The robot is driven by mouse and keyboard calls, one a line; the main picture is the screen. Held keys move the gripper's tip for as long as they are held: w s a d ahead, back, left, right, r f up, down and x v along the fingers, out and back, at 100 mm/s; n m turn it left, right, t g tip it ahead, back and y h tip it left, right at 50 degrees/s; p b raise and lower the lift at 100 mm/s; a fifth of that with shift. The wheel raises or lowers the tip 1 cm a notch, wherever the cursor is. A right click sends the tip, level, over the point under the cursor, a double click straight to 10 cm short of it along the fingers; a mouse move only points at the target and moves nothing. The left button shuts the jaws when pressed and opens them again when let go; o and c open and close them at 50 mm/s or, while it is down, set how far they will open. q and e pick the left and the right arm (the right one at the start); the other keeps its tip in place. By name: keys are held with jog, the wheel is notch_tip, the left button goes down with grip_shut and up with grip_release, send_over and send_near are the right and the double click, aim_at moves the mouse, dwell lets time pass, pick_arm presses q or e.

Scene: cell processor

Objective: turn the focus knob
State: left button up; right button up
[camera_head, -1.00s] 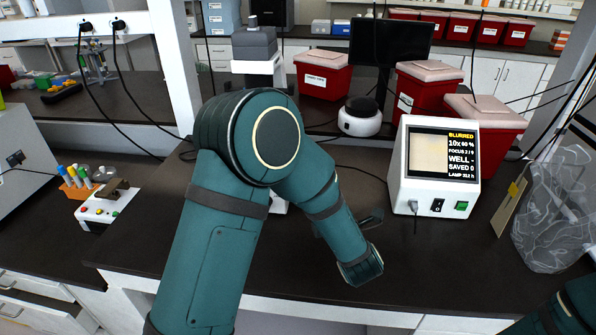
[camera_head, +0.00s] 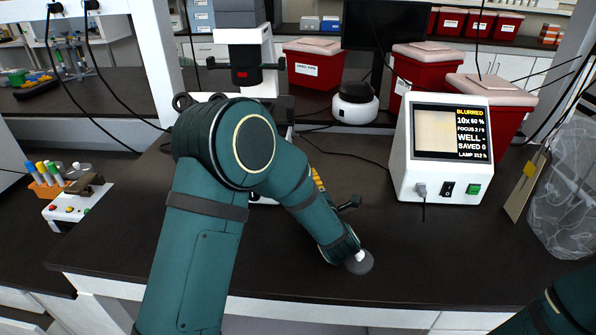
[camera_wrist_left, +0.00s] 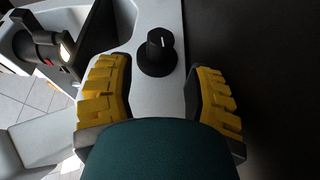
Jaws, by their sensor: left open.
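The focus knob (camera_wrist_left: 157,52) is black and round with a white mark, on a pale grey surface in the left wrist view. My left gripper (camera_wrist_left: 160,77) is open, with one yellow-padded finger on each side of the knob's near side; I cannot tell whether it touches. In the head view my left arm hides the knob and most of the gripper; a yellow finger pad (camera_head: 318,180) shows beside the forearm. The white microscope (camera_head: 245,85) stands behind the arm. The screen box (camera_head: 445,178) reads BLURRED, 10x 60%, FOCUS 2/9. My right gripper is out of view.
A rack of colored tubes (camera_head: 50,187) sits at the left. Red bins (camera_head: 315,65), a round white device (camera_head: 355,105) and a dark monitor (camera_head: 385,30) stand behind. A clear bag (camera_head: 565,190) is at the right.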

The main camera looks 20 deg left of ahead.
pick_arm(q)
jog(key=x, duration=0.8)
grip_shut()
